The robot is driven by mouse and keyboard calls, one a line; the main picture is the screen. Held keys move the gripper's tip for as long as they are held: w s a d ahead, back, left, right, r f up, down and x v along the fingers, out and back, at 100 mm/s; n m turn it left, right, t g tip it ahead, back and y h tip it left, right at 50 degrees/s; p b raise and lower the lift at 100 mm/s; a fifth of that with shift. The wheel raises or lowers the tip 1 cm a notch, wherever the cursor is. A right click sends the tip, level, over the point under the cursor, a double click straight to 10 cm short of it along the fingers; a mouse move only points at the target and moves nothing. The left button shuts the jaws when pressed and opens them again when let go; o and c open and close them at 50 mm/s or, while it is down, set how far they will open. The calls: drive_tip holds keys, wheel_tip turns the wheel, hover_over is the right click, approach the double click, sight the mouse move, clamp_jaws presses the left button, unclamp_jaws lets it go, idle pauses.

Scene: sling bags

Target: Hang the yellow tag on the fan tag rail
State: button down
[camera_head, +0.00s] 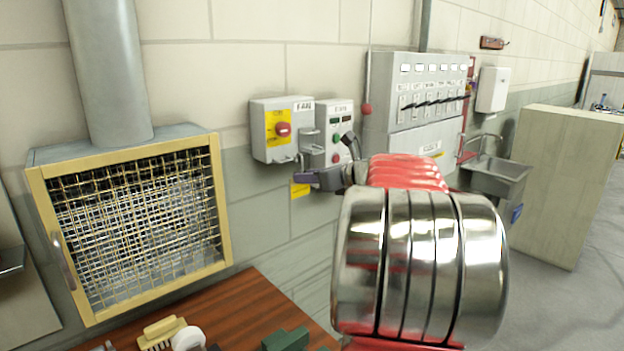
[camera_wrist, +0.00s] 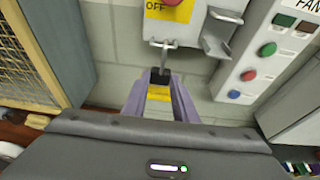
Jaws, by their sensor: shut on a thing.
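My gripper (camera_wrist: 160,98) has its purple fingers shut on the yellow tag (camera_wrist: 159,92), with a black piece at the tag's far end. In the head view my gripper (camera_head: 305,178) is just below the grey box with the red knob, and the yellow tag (camera_head: 300,190) hangs below the fingers. A thin metal hook or loop (camera_wrist: 164,52) shows between the black piece and the box's lower edge. I cannot tell if it belongs to the tag or the box, or whether they touch. A grey bracket (camera_wrist: 217,46) is to its right; I cannot tell which part is the rail.
The knob box (camera_head: 283,130) and a push-button box (camera_head: 333,135) are on the wall, with a switch panel (camera_head: 415,100) to the right. A mesh-fronted hood (camera_head: 135,220) stands left, above a wooden bench (camera_head: 255,300) holding brushes.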

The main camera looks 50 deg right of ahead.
sight(301, 171)
drive_tip(key=shift+w+d, duration=0.1)
drive_tip(key=shift+w, duration=1.05)
drive_tip(key=shift+r, duration=0.1)
drive_tip(key=shift+w+d, duration=0.1)
drive_tip(key=shift+w, duration=0.45)
idle(0.4)
drive_tip(key=shift+w, duration=0.75)
drive_tip(key=shift+w+d, duration=0.1)
drive_tip(key=shift+w, duration=0.35)
drive_tip(key=shift+f, duration=0.4)
drive_tip(key=shift+f, duration=0.35)
drive_tip(key=shift+f, duration=0.5)
drive_tip(key=c, duration=1.4)
unclamp_jaws()
